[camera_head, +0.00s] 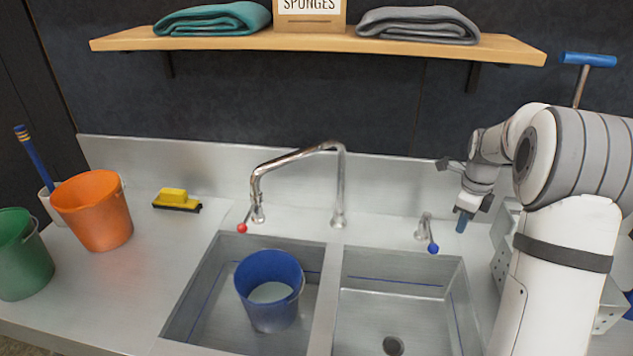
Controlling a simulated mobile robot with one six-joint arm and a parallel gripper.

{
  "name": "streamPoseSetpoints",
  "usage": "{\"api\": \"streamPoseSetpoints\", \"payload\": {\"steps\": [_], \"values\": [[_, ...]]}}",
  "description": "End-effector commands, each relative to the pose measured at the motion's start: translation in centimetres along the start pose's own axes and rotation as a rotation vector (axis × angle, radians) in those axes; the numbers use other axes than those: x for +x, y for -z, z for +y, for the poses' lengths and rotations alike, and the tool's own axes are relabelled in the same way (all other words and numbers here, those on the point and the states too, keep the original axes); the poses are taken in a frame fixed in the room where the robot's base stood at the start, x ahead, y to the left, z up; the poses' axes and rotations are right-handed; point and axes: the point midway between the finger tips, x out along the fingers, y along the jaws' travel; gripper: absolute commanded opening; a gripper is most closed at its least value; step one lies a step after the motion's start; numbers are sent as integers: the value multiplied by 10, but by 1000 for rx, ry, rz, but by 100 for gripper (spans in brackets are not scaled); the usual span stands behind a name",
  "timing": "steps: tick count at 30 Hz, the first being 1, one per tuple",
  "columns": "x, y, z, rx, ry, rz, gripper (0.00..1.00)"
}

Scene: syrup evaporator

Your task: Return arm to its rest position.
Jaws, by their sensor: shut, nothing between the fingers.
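My arm stands at the right of the head view, bent at a large white elbow with grey bands. My gripper (463,221) points down over the steel counter, just right of the blue-knobbed tap (427,235) and behind the right sink basin. Its fingers look small and dark with a blue tip, and they are closed with nothing visible in them. The gripper appears apart from the tap. My forearm and white upper link hide part of the counter at the right.
A blue bucket (270,290) holding pale liquid stands in the left basin. The right basin (395,315) is empty. A chrome faucet (340,185), orange bucket (93,210), green bucket (22,255) and yellow brush (176,199) stand left. A wooden shelf (320,42) hangs above.

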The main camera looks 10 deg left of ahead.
Motion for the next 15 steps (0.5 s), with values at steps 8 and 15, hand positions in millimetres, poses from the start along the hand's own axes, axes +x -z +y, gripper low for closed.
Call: {"api": "streamPoseSetpoints", "payload": {"steps": [8, 15], "values": [[-33, 0, 36, -238, 37, -9, 0], [-78, 8, 111, -722, 110, -4, 0]]}}
